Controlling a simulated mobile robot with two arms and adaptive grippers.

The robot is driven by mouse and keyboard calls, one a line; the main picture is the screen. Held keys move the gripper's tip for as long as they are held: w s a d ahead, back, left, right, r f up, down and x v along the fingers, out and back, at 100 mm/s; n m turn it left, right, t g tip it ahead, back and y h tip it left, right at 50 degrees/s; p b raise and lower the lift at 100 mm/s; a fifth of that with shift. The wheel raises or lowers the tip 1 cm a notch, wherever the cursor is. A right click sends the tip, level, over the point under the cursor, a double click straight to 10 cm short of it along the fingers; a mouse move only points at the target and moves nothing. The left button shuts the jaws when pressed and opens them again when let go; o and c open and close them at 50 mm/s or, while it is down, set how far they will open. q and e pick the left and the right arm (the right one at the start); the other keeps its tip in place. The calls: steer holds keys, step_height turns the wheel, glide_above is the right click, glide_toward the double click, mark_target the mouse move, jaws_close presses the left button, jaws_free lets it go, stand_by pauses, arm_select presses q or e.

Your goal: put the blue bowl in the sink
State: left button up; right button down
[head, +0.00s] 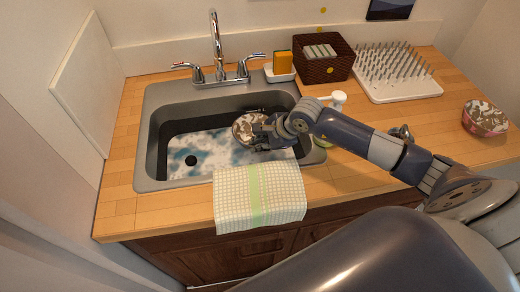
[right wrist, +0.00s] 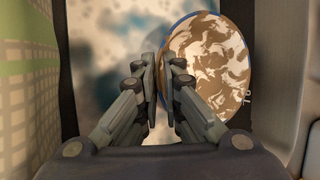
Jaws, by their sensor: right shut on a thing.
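The blue bowl (head: 244,127) has a brown-and-white patterned inside and is tilted towards the camera in the head view. In the right wrist view the bowl (right wrist: 212,65) shows a thin blue rim. My right gripper (head: 261,133) is shut on the bowl's edge, and its fingers (right wrist: 160,80) pinch the near side of the rim. The bowl is within the outline of the grey sink (head: 155,125); its exact height above the sink floor is hard to tell. My left gripper is not in view.
A checked towel (head: 230,200) hangs over the sink's front edge. The faucet (head: 216,50) stands behind. The sink's left half is clear.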

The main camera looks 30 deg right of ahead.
step_height(320, 180, down, 4)
steer(key=shift+f+p, duration=0.1)
steer(key=shift+p, duration=0.3)
steer(key=c, duration=2.1)
jaws_free()
steer(key=shift+f, duration=0.15)
steer(key=o, duration=0.4)
